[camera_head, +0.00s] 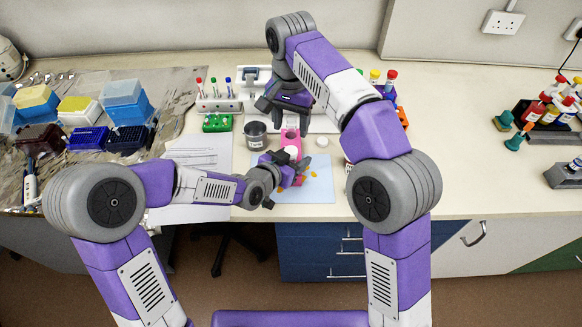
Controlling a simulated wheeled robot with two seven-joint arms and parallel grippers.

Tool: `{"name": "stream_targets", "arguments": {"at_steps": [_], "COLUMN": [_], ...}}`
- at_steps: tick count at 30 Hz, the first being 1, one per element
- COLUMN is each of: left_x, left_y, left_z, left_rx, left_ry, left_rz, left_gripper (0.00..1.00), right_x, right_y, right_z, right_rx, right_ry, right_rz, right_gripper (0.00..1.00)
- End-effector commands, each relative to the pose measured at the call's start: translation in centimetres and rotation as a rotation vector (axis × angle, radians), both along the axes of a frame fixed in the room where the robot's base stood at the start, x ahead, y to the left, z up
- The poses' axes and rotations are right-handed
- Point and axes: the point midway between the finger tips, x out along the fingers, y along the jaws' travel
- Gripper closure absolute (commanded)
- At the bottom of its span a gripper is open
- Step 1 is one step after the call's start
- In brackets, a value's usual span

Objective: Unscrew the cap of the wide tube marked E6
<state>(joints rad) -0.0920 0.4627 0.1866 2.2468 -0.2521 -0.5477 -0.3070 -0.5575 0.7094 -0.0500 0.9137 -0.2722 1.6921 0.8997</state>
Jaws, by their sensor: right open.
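A pink rack (290,135) stands at the middle of the bench, partly behind my grippers. A white cap or tube top (292,152) shows in or just behind the rack, beside my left gripper. No E6 mark is legible, so I cannot tell which tube carries it. My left gripper (293,168) is low over the front of the rack; whether its jaws are shut on anything is hidden. My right gripper (284,117) is open, pointing down above the rear of the rack, with nothing visible between its fingers.
A metal cup (255,136) stands left of the rack. A white round piece (322,142) lies to its right. A light blue mat (320,186) is at the front. A green rack (217,123) stands behind left.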

Motion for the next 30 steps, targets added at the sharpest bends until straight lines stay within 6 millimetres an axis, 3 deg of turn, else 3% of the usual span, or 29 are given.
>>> {"name": "stream_targets", "arguments": {"at_steps": [1,10,19,30], "left_x": [-0.01,-0.03,-0.03,-0.03], "left_y": [0.01,0.02,0.02,0.02], "left_z": [0.00,-0.01,-0.01,-0.01], "left_rx": [0.000,0.000,0.000,0.000], "left_ry": [0.000,0.000,0.000,0.000], "left_rz": [0.000,0.000,0.000,0.000], "left_gripper": [0.54,1.00,1.00,1.00], "right_x": [0.00,0.00,0.00,-0.01], "right_y": [0.00,0.00,0.00,-0.03], "right_z": [0.00,0.00,-0.05,-0.08], "right_rx": [0.000,0.000,-0.001,0.001], "right_ry": [0.000,0.000,0.001,0.002], "right_rz": [0.000,0.000,-0.036,-0.354], "right_gripper": [0.44,0.44,0.44,0.44]}}
